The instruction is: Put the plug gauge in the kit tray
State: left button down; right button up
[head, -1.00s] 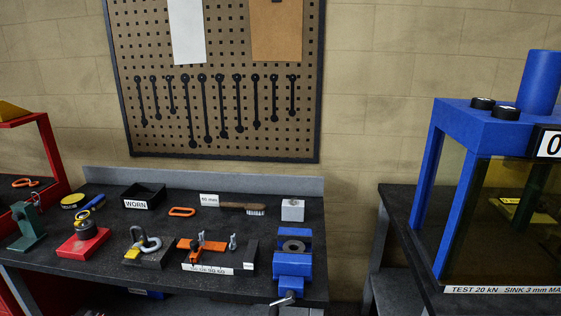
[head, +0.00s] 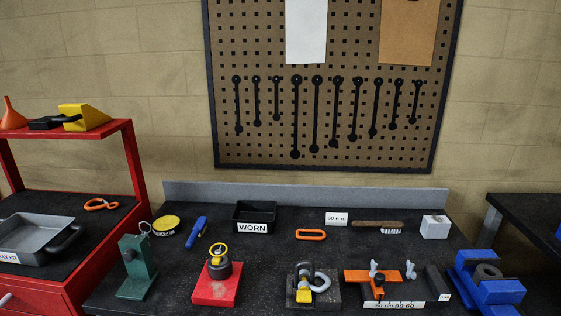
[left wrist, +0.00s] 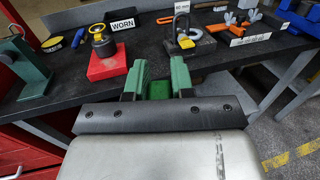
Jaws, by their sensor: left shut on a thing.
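In the left wrist view my left gripper (left wrist: 159,84) is shut on a bright green thing (left wrist: 158,91). I take it to be the plug gauge, seen end-on, with most of it hidden between and beyond the fingers. The gripper is in front of the dark workbench's front edge. The grey kit tray (head: 16,231) rests on the red cart at the left of the head view, its label partly cut off and its left side out of frame. Neither gripper shows in the head view.
The workbench carries a green stand (head: 137,268), a red block (head: 217,291), a black WORN bin (head: 254,215), a shackle block (head: 330,291) and a blue vise (head: 490,286). The red cart (head: 128,165) has an upper shelf above the tray's level. An orange-handled item (head: 101,204) lies behind the tray.

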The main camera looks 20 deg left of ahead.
aim_at(30, 243)
jog(key=k+j, duration=0.1)
jog(key=j, duration=0.85)
jog(key=k+j, duration=0.1)
jog(key=j, duration=1.8)
jog(key=k, duration=0.05)
